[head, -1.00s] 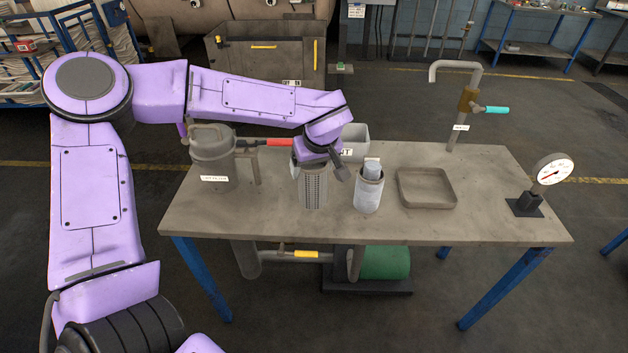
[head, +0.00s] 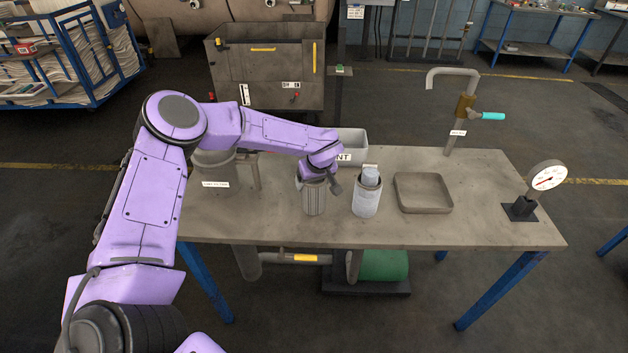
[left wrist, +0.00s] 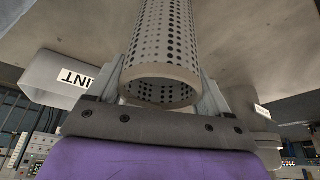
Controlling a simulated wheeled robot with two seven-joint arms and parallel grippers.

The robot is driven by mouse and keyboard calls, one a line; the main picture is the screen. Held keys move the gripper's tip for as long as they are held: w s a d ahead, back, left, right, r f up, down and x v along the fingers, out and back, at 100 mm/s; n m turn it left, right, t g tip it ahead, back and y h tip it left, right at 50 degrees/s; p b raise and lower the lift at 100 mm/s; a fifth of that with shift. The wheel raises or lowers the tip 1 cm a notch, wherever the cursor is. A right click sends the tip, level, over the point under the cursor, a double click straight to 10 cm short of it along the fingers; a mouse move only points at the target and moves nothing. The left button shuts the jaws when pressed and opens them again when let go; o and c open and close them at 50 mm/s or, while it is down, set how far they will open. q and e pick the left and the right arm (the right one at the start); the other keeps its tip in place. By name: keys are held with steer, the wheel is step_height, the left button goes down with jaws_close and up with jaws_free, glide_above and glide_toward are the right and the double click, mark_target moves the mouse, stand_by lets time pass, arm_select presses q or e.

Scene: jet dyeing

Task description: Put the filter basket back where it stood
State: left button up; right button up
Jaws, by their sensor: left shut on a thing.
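The filter basket (head: 314,199) is a grey perforated cylinder, upright at the middle of the table (head: 270,225). My left gripper (head: 319,180) is over its top from above, shut on it. In the left wrist view the basket (left wrist: 168,45) runs between the two fingers, its open round rim close to the palm. I cannot tell whether its bottom touches the table. A grey filter pot (head: 213,170) with a white label stands to the left, its top partly hidden by my arm. My right gripper is not in view.
A light can (head: 366,203) with a pale bottle in it stands just right of the basket. The lint bin (head: 353,146) is behind. An empty shallow tray (head: 424,209), a tap pipe (head: 466,105) and a gauge (head: 547,176) are further right. The table front is clear.

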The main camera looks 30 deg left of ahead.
arm_select(q)
steer(key=o, duration=1.2)
steer(key=shift+f, duration=0.1)
steer(key=shift+r, duration=0.35)
steer(key=b+v, duration=0.1)
steer(key=v, duration=1)
steer(key=shift+r, duration=0.3)
steer(key=shift+d, duration=0.25)
